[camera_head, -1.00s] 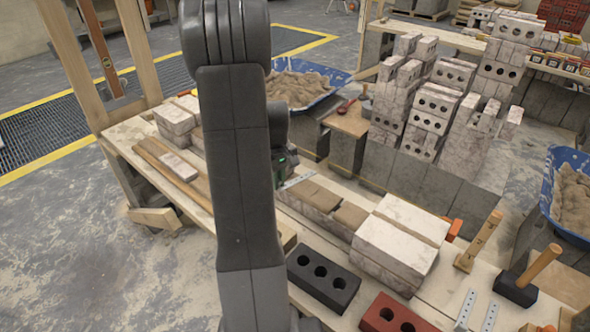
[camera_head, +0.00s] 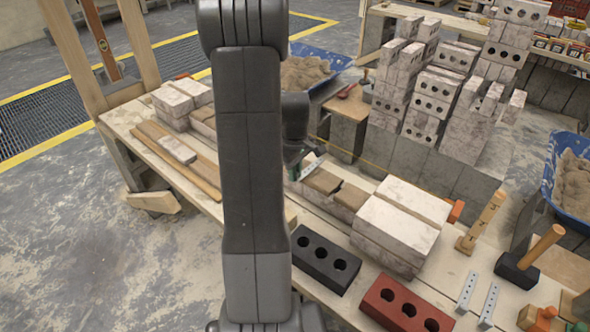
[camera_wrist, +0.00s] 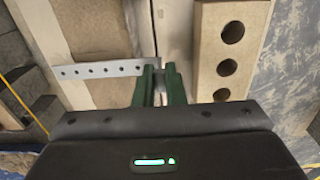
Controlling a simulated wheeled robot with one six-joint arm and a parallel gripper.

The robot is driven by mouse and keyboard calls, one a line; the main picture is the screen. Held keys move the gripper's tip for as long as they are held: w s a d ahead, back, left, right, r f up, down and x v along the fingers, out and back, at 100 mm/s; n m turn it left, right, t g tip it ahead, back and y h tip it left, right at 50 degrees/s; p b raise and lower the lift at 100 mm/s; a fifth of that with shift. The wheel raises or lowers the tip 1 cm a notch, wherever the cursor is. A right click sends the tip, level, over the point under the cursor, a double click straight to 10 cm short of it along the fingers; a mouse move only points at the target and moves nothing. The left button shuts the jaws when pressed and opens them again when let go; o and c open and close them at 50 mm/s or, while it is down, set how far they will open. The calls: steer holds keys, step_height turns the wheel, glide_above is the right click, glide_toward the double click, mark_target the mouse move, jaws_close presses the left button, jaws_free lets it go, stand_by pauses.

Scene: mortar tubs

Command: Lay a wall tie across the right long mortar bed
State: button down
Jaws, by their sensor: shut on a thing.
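My gripper (camera_wrist: 160,88) has green fingers shut on one end of a wall tie (camera_wrist: 98,69), a flat grey metal strip with a row of holes. In the wrist view the tie reaches left from the fingers across a brown mortar bed (camera_wrist: 95,30). I cannot tell whether it touches the mortar. In the head view the tie (camera_head: 313,163) shows beside my gripper, which is partly hidden by my arm. Brown mortar patches (camera_head: 349,197) lie along the low wall to its right. The left bed is largely hidden behind my arm.
Pale blocks (camera_head: 395,225) stand at the wall's near end. A dark brick (camera_head: 325,260), a red brick (camera_head: 404,309) and two loose ties (camera_head: 467,291) lie in front. A mallet (camera_head: 527,262) stands at right. A holed buff brick (camera_wrist: 231,55) lies right of the fingers.

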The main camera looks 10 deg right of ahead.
steer(key=shift+f, duration=0.7)
steer(key=shift+f+b, duration=0.1)
steer(key=shift+b, duration=0.2)
steer(key=c, duration=1.4)
jaws_free()
step_height(320, 180, up, 14)
steer(key=p, duration=0.1)
steer(key=shift+p, duration=0.3)
steer(key=shift+f, duration=0.2)
step_height(320, 180, down, 14)
steer(key=shift+r+b, duration=0.2)
steer(key=shift+b, duration=0.55)
steer(key=shift+r, duration=0.1)
